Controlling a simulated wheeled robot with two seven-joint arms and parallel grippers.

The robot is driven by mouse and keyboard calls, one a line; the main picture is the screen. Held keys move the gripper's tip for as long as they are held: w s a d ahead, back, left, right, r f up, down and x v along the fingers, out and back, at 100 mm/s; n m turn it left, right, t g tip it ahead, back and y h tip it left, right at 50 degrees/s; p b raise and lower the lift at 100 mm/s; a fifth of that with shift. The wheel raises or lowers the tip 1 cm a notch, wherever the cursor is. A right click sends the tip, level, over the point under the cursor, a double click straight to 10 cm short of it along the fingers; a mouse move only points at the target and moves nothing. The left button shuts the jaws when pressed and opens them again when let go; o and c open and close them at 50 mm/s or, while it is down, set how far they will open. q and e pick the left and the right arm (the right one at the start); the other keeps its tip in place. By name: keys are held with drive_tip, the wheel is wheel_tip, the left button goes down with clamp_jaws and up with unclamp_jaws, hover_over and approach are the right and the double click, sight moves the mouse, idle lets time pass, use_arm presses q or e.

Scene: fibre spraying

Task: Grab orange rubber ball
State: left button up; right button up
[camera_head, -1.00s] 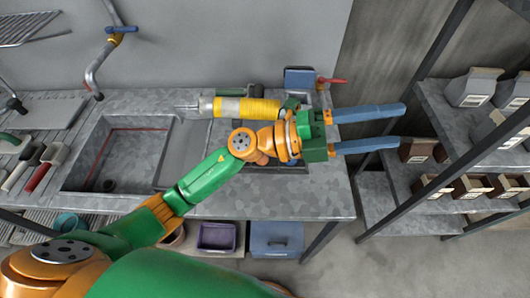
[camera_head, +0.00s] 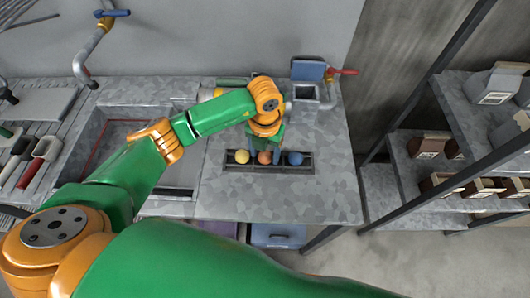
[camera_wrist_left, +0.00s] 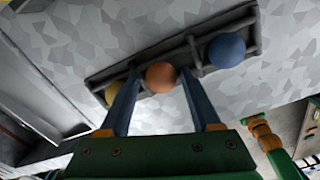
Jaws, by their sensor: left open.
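The orange rubber ball (camera_head: 264,158) sits in a dark slotted rack (camera_head: 222,167) on the speckled grey counter, between a yellow ball (camera_head: 242,156) and a blue ball (camera_head: 295,158). My left gripper (camera_head: 267,148) points down at the rack, partly hidden by its own wrist. In the left wrist view the open blue fingers reach toward the orange ball (camera_wrist_left: 161,77), one on each side of it. The left finger overlaps the yellow ball (camera_wrist_left: 112,92); the blue ball (camera_wrist_left: 227,50) lies outside the right finger. Contact with the orange ball cannot be told. My right gripper is not in view.
A sink (camera_head: 100,150) is left of the rack, partly behind my arm. A tap (camera_head: 95,50) stands behind it. A blue-lidded box (camera_head: 307,72) and red-handled fitting (camera_head: 342,72) are at the counter's back right. Shelves (camera_head: 415,175) stand right. The counter front is clear.

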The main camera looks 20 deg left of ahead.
use_arm(q)
drive_tip(key=shift+d, duration=0.1)
clamp_jaws()
